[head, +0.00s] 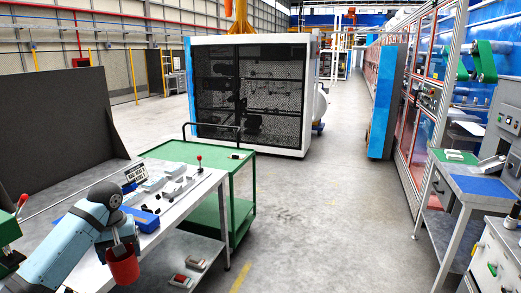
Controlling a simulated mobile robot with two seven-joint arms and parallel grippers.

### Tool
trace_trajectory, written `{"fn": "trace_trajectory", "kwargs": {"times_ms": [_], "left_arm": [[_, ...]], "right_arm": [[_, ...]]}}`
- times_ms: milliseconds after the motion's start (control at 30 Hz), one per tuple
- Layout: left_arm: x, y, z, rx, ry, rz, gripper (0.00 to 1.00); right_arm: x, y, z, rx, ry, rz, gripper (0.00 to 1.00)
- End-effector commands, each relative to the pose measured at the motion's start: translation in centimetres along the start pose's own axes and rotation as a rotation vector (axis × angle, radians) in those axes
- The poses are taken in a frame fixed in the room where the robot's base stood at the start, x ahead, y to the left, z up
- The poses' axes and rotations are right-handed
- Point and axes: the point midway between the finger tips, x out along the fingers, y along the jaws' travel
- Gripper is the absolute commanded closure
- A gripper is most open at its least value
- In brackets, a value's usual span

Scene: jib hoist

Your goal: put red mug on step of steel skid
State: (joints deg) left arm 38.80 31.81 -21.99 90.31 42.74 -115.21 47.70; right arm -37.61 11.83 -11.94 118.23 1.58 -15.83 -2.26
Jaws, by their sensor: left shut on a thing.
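A red mug (123,269) hangs in the lower left of the head view, in front of the white worktable. My left gripper (121,246) is shut on it from above. The mug's far side is hidden. My right gripper is not in view. I cannot pick out a steel skid or its step for certain. A large white-framed machine with a dark mesh front (250,95) stands on the floor ahead.
A worktable (200,187) with small parts and a blue box (146,220) stands at left. Behind it is a green cart (240,187). A bench with a blue mat (485,187) stands at right. Clear concrete floor (330,210) lies between.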

Motion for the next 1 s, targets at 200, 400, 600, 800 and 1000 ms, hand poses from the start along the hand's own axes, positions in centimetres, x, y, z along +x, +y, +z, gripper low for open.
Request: {"fn": "trace_trajectory", "kwargs": {"times_ms": [200, 400, 600, 800, 1000], "left_arm": [[3.0, 3.9, 10.5, 0.258, -0.001, 0.002, 0.67], [4.1, 5.1, 16.5, 0.394, 0.000, 0.003, 0.67], [4.7, 5.6, 20.5, 0.481, 0.001, 0.005, 0.67], [4.7, 5.5, 20.1, 0.473, 0.002, 0.004, 0.67], [2.6, 5.6, 20.0, 0.472, 0.002, 0.004, 0.67]], "right_arm": [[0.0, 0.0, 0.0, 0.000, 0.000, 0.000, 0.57], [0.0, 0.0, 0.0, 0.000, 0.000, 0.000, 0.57], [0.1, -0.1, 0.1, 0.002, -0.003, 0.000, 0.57], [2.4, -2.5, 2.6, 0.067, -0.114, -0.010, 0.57], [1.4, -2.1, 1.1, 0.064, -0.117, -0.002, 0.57]]}}
